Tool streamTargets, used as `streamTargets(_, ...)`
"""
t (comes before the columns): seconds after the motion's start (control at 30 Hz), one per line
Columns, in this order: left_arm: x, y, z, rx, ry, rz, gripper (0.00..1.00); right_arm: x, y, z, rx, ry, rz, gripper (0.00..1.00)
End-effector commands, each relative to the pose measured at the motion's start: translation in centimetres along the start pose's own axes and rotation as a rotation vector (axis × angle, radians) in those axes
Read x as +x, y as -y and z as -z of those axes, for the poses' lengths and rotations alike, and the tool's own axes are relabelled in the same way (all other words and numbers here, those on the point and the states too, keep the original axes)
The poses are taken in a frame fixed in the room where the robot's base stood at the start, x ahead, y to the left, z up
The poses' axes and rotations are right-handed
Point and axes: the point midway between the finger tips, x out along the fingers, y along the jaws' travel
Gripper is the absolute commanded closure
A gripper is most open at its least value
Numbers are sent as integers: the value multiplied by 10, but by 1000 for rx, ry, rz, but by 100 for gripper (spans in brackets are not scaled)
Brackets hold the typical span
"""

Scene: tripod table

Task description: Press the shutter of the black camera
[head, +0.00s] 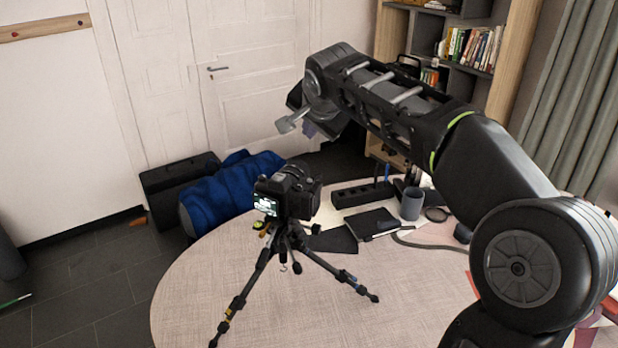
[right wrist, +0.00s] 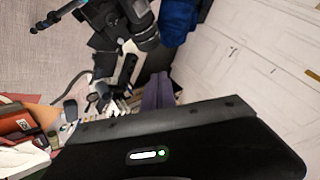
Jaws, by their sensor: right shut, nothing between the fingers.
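The black camera (head: 288,190) stands upright on a small black tripod (head: 290,243) on the round table, with its lit screen facing me. In the right wrist view the camera (right wrist: 138,24) is at the top, partly cut off, with a tripod leg (right wrist: 62,14) to its left. My right gripper (head: 309,130) is raised above the camera and a little to its right, clear of it. Its purple fingers (right wrist: 158,90) are shut together and empty in the right wrist view. The shutter button is too small to make out. My left gripper is not in view.
On the round table (head: 200,290), a black power strip (head: 362,194), a grey mug (head: 411,204) and a dark notebook (head: 371,223) lie right of the camera. A blue bag (head: 230,190) is on the floor behind. The table's front left is clear.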

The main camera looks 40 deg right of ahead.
Motion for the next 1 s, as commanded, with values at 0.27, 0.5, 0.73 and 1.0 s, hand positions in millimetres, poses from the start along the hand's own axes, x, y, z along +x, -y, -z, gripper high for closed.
streamTargets(0.27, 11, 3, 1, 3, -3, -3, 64, 12, -9, -9, -1, 0, 0, 100)
streamTargets(0.5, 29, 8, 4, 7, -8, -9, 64, 34, -25, -24, -1, 1, -1, 100)
streamTargets(0.73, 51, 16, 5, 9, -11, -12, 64, 54, -40, -40, -1, 0, 1, 100)
streamTargets(1.0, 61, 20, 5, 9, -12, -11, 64, 62, -45, -45, 0, 0, 0, 100)
